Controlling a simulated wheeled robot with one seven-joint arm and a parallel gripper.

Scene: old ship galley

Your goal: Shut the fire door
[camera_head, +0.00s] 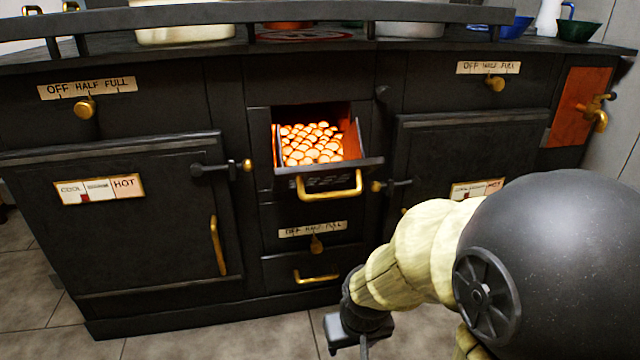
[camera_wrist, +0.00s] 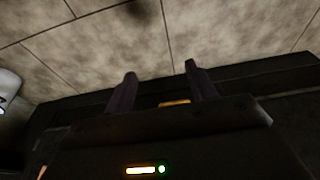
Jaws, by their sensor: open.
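The fire door (camera_head: 335,168) is in the middle of the black stove in the head view. It is tilted open at the top, with glowing coals (camera_head: 312,143) showing behind it. A brass bar handle (camera_head: 330,186) is on its front. My gripper (camera_head: 352,336) is low in front of the stove, below and apart from the fire door. In the wrist view my gripper (camera_wrist: 160,82) has its two fingers spread, with nothing held between them. A small brass piece (camera_wrist: 174,103) shows beyond the fingers; I cannot tell which handle it is.
Below the fire door are a brass knob (camera_head: 316,244) and a lower drawer handle (camera_head: 316,276). Oven doors with latches flank it, the left one (camera_head: 130,215) closed. A rail (camera_head: 300,12) runs along the stove's top front. A brass tap (camera_head: 597,112) sticks out at right. Tiled floor (camera_head: 210,338) lies in front.

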